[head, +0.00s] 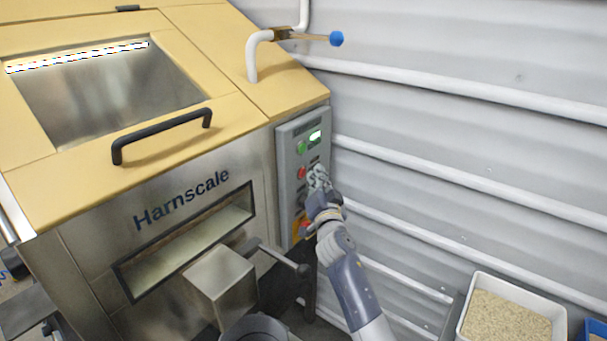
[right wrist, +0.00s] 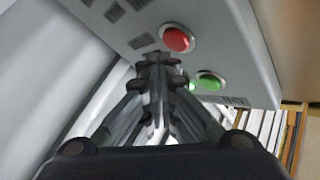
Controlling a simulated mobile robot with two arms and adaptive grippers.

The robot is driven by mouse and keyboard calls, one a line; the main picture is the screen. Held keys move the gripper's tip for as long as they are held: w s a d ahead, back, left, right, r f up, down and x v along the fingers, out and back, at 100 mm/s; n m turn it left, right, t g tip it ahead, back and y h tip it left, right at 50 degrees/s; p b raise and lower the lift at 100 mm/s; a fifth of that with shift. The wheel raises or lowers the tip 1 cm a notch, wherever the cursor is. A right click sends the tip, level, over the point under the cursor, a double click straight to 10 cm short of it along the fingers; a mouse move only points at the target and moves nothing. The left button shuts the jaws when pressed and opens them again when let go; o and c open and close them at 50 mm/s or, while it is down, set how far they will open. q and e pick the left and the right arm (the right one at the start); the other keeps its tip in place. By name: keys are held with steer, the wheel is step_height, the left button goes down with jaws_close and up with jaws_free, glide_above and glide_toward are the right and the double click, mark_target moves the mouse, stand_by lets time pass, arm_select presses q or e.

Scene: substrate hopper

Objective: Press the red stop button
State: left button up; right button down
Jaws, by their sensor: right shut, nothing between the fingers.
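The red stop button (head: 302,172) is on the grey control panel (head: 285,178) on the machine's right side, below a green button (head: 302,148). In the right wrist view the red button (right wrist: 177,39) shows whole and uncovered, with the green button (right wrist: 210,82) lower right of it. My right gripper (head: 319,173) is shut and empty, just right of the red button in the head view. In the right wrist view its fingertips (right wrist: 157,62) lie just below and left of the red button; I cannot tell whether they touch the panel. My left gripper is not in view.
The yellow-topped hopper (head: 60,190) has a black lid handle (head: 160,136). A pipe with a blue-knobbed lever (head: 336,39) is above the panel. A corrugated wall with white pipes (head: 460,95) stands close on the right. A bin of grain (head: 510,318) sits lower right.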

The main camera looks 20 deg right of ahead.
arm_select(q)
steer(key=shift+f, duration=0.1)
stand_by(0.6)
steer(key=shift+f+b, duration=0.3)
steer(key=shift+b, duration=0.1)
arm_select(e)
steer(key=shift+w+a, duration=0.25)
steer(key=shift+w, duration=0.1)
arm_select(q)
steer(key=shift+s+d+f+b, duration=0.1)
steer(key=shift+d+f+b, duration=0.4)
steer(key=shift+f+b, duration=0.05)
arm_select(e)
steer(key=shift+w+a, duration=0.25)
steer(key=shift+w, duration=0.05)
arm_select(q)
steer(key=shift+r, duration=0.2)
arm_select(e)
steer(key=shift+s, duration=0.15)
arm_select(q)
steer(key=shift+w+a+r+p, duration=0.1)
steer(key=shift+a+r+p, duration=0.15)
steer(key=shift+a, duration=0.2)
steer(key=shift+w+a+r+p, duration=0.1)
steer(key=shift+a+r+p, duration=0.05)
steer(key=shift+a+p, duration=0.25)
arm_select(e)
steer(key=shift+s+d, duration=0.4)
steer(key=shift+s, duration=0.1)
